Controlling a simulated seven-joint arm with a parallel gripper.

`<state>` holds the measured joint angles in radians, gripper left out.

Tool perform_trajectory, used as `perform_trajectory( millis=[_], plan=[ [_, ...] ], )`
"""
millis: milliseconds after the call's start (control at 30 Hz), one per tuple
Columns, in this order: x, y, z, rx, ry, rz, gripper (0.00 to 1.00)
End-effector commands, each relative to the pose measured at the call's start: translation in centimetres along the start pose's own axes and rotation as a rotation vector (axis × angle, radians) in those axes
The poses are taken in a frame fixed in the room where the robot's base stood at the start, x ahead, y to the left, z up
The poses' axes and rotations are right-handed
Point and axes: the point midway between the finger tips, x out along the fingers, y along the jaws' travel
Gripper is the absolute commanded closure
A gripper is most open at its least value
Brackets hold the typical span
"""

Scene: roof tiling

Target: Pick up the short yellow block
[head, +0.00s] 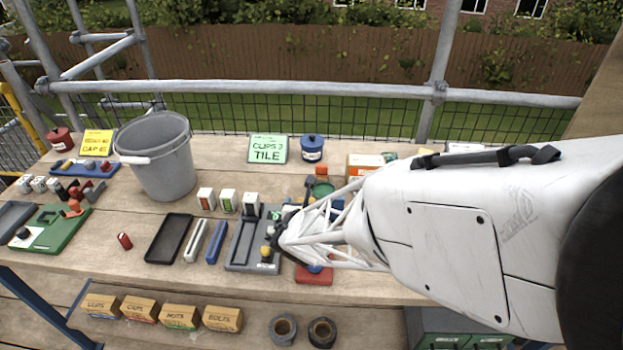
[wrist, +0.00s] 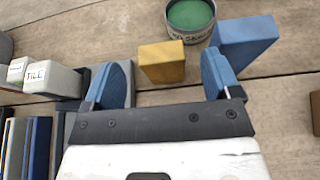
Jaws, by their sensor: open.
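The short yellow block (wrist: 162,62) shows in the wrist view, standing on the wooden planks just beyond my gripper. My gripper (wrist: 168,82) is open and empty, with one blue finger to the left of the block and one to the right. The block appears in the gap between the fingers, and I see no contact. In the head view my gripper (head: 283,236) is over the bench by the grey tray. I cannot make out the yellow block there; my arm covers that part of the bench.
A larger blue block (wrist: 245,42) stands close behind the right finger. An open tin of green stuff (wrist: 190,20) stands just behind the yellow block. A grey tray (head: 240,262) lies left of my gripper. A grey bucket (head: 165,175) stands farther left.

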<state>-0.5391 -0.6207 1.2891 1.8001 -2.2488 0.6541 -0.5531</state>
Motion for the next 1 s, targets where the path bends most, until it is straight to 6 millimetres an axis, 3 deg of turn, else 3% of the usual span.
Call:
perform_trajectory(
  millis=[433, 1000],
  plan=[
    [4.4, -0.1, 0.1, 0.0, 0.0, -0.001, 0.17],
    [4.7, -0.1, 0.1, 0.0, 0.0, 0.0, 0.17]
  ],
)
